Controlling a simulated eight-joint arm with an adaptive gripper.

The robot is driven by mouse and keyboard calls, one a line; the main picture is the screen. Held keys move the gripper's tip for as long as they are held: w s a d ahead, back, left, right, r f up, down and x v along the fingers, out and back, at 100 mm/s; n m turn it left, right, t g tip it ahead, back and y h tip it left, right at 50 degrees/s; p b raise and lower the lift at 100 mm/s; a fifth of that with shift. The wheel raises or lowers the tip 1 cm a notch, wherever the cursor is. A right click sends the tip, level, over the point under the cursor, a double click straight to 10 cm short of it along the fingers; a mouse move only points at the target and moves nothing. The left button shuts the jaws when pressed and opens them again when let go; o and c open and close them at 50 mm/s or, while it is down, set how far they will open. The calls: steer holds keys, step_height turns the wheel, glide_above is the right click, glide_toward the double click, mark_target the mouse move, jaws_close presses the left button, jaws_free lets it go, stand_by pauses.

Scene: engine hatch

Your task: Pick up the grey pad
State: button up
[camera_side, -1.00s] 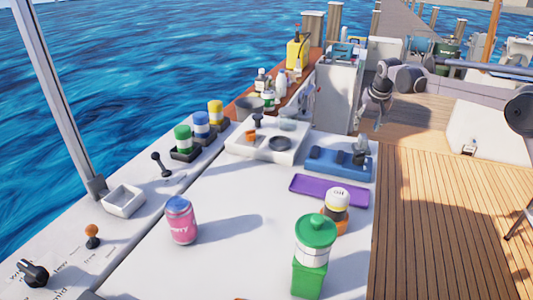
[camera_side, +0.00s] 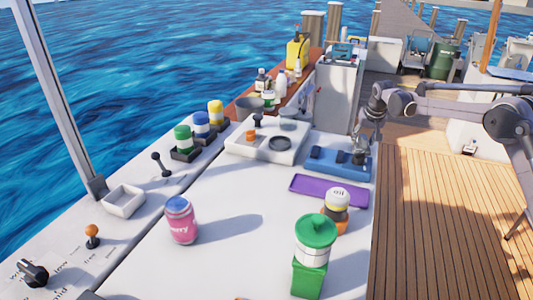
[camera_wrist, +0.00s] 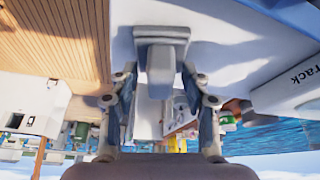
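In the wrist view, a grey block with a wider flat grey part (camera_wrist: 161,66) stands between the fingers of my gripper (camera_wrist: 160,82). It looks like the grey pad. Gaps show on both sides of it, so the gripper is open and not touching it. In the side view, my gripper (camera_side: 366,141) is at the right end of the blue tray (camera_side: 333,166), close above a small dark grey piece (camera_side: 359,157). The fingertips there are small and partly merge with that piece. I cannot tell their exact height over it.
A purple tray (camera_side: 325,190) lies in front of the blue one.

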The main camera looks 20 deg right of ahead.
jaws_close()
